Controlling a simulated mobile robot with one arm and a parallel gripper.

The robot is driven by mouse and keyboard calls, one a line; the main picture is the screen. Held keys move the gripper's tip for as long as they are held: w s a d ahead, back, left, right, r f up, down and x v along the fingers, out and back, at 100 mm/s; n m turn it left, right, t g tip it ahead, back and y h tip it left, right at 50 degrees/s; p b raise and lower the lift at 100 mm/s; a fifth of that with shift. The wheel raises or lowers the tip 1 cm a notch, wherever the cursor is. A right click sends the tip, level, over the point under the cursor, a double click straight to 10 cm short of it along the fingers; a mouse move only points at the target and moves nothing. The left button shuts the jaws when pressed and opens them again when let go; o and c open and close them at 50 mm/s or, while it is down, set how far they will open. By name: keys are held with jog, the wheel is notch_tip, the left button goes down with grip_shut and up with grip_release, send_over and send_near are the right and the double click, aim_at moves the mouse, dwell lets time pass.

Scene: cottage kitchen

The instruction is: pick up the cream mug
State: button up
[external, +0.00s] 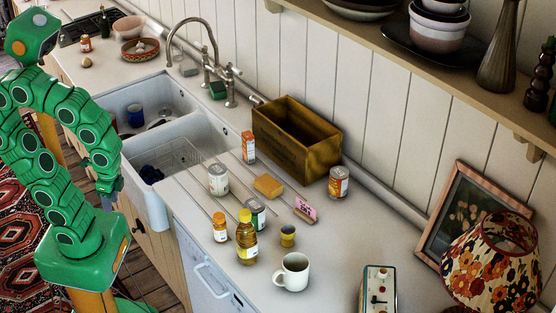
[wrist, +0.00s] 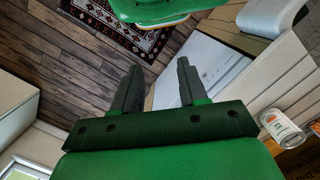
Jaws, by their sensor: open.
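The cream mug (external: 293,272) stands upright on the pale counter near the front, its handle toward the left. It is not visible in the wrist view. My gripper (external: 112,192) hangs at the left, beside the sink's front edge and well apart from the mug. In the wrist view my gripper (wrist: 159,88) has its two dark fingers spread with nothing between them.
A wooden crate (external: 297,140) stands behind.

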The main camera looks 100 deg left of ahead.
jog(key=o, duration=1.1)
jog(key=shift+r, duration=0.15)
